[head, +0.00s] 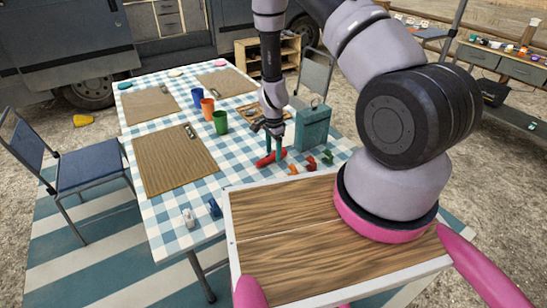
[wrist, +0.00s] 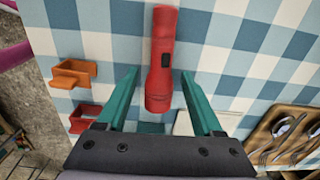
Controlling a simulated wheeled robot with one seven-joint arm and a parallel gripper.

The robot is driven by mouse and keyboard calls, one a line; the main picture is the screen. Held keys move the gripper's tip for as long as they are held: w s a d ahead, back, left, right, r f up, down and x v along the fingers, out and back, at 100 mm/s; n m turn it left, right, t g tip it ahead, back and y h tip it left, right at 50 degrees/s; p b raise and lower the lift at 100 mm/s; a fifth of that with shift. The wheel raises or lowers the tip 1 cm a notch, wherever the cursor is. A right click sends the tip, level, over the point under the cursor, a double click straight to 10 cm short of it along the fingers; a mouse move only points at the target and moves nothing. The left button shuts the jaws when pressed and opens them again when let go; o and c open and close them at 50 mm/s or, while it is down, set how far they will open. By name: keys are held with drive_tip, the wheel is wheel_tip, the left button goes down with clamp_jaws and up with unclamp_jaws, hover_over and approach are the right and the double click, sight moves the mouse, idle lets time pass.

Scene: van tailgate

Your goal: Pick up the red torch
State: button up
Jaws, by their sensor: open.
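The red torch (head: 264,160) lies on the blue-and-white checked tablecloth near the table's right side. In the wrist view the torch (wrist: 160,58) points up the picture, with a dark switch on its side. My gripper (head: 273,148) is over it, with its teal fingers pointing down. In the wrist view my open gripper (wrist: 160,78) has one finger on each side of the torch's lower part, with gaps on both sides. The fingers are not closed on the torch. I cannot tell exactly how high the fingertips are above the cloth.
A teal box (head: 313,127) stands right of the torch. Small orange, red and green holders (head: 311,163) sit in front of it. A green cup (head: 220,122) and other cups stand to the left. A cutlery tray (wrist: 288,135) is at the wrist view's lower right. A brown placemat (head: 172,160) lies left.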

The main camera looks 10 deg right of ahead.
drive_tip(key=shift+f, duration=0.7)
clamp_jaws()
drive_tip(key=shift+r, duration=0.1)
